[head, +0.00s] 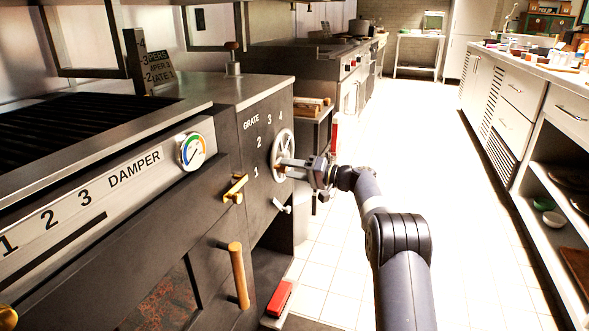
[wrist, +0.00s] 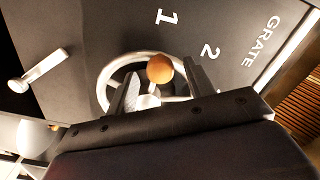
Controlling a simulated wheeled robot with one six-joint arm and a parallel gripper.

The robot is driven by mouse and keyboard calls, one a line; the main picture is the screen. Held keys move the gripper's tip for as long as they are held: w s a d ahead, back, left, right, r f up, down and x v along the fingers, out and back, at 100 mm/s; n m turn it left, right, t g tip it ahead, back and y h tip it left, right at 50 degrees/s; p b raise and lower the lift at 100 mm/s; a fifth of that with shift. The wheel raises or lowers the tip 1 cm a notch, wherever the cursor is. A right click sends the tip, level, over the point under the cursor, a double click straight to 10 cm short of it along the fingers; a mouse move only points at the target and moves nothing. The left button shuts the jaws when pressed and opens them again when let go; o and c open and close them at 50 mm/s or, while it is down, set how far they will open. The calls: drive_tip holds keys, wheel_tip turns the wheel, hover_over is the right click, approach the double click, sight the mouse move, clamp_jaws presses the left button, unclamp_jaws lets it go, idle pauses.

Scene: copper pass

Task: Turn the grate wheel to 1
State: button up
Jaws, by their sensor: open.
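The grate wheel (head: 277,146) is a pale spoked wheel on the dark front panel, with GRATE and the numbers 1 to 4 around its left and upper side. Its round orange-brown knob (wrist: 160,69) shows in the wrist view on the side of the rim towards the printed 1 (wrist: 167,17); the 2 (wrist: 209,52) is further round. My gripper (head: 286,166) is at the wheel's lower part. In the wrist view its fingers (wrist: 157,86) are open, one on each side of the knob. I cannot tell whether either finger touches it. The fingers hide part of the wheel.
A white lever (head: 282,206) sticks out just below the wheel. A brass handle (head: 235,188) and the damper gauge (head: 193,151) are to its left. A wooden bar handle (head: 238,275) is lower down. The tiled aisle (head: 450,200) on the right is clear.

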drive_tip(key=p+v, duration=0.2)
drive_tip(key=v, duration=0.8)
drive_tip(key=shift+s+d+p, duration=0.2)
drive_tip(key=shift+d+p, duration=0.15)
drive_tip(key=b+x, duration=0.3)
drive_tip(key=x, duration=0.8)
drive_tip(key=shift+f, duration=0.1)
drive_tip(key=shift+s, duration=0.15)
drive_tip(key=shift+d, duration=0.15)
drive_tip(key=shift+w, duration=0.25)
